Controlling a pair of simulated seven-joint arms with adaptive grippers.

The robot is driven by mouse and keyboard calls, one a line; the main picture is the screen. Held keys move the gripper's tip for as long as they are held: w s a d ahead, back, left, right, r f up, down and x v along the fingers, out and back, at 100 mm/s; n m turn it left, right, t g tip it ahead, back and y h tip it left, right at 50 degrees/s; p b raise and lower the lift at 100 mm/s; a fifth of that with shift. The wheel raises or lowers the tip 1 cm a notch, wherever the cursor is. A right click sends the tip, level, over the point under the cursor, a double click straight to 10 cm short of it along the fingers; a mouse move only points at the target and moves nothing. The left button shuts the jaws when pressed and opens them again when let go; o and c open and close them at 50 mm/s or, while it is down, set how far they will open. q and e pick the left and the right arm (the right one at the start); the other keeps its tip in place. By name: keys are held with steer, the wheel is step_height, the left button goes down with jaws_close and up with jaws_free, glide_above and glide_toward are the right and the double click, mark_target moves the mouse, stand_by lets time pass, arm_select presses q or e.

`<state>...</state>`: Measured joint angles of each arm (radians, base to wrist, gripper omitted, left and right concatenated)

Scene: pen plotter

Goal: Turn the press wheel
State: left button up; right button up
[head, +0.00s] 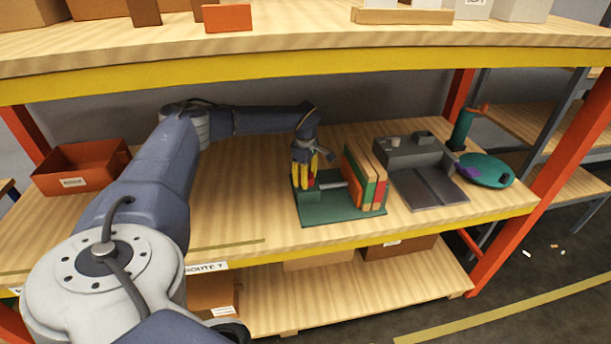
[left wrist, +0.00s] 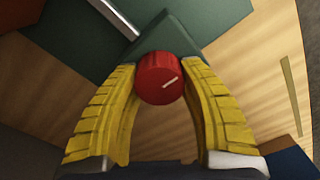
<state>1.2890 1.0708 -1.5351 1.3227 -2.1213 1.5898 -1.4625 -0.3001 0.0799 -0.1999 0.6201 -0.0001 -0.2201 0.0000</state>
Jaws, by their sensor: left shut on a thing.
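The press wheel (left wrist: 158,80) is a red round knob with a short white mark on its face. It shows in the left wrist view between the two yellow ribbed fingers of my left gripper (left wrist: 160,70), which is shut on it. The press stands on a dark green base (head: 330,213) on the middle shelf, with a metal rod and upright green, orange and red slabs (head: 365,178) at its right. In the head view my left gripper (head: 308,172) reaches down at the left end of the press, and its fingers mostly hide the wheel. My right gripper is not in view.
A grey machine (head: 415,160) stands right of the press, and a round teal stand (head: 487,170) beyond it. An orange-brown bin (head: 80,168) sits at the shelf's left. The upper shelf with its yellow beam (head: 300,66) is overhead.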

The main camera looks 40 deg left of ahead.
arm_select(q)
steer(key=shift+f+m, duration=0.1)
steer(key=shift+m, duration=1.8)
steer(key=shift+a, duration=0.1)
steer(key=o, duration=1.3)
steer(key=shift+w, duration=0.1)
steer(key=shift+c, duration=0.2)
steer(key=shift+r, duration=0.2)
step_height(320, 180, up, 12)
steer(key=shift+f, duration=0.15)
